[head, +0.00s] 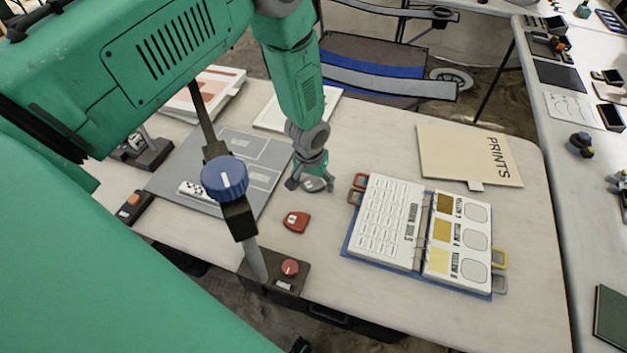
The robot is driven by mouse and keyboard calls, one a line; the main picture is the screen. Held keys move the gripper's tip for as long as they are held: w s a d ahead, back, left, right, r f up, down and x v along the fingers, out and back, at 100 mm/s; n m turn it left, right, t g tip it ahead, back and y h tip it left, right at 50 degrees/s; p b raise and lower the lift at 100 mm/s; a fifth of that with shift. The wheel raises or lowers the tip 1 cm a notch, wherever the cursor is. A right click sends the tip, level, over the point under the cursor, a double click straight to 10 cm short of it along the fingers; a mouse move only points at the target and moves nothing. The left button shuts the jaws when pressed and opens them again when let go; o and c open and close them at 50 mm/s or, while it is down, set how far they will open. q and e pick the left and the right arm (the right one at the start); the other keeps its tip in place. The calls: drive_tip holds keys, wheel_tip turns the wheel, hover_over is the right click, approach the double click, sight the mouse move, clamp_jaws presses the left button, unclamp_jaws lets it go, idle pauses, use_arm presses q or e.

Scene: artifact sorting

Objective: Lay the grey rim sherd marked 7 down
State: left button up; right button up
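My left gripper (312,182) points down over the white table, just right of the grey mat. A small grey sherd (314,185) is between its fingertips, and the fingers appear closed on it. The sherd is at or just above the table top; I cannot tell whether it touches. Its mark is too small to read. A red sherd (296,222) with a light label lies on the table just in front of the gripper. My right gripper is not in view.
The grey sorting mat (232,148) lies left, with a black-and-white scale piece (192,188) on it. An open colour-chart binder (416,236) lies right, a PRINTS folder (468,155) behind it. A lamp post with a blue knob (224,178) stands in front. Table between gripper and binder is mostly clear.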

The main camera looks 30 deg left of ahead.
sight(311, 189)
use_arm(q)
drive_tip(key=shift+d, duration=0.15)
wheel_tip(311, 189, up, 12)
drive_tip(key=s, duration=0.1)
drive_tip(key=shift+s, duration=0.35)
idle(0.5)
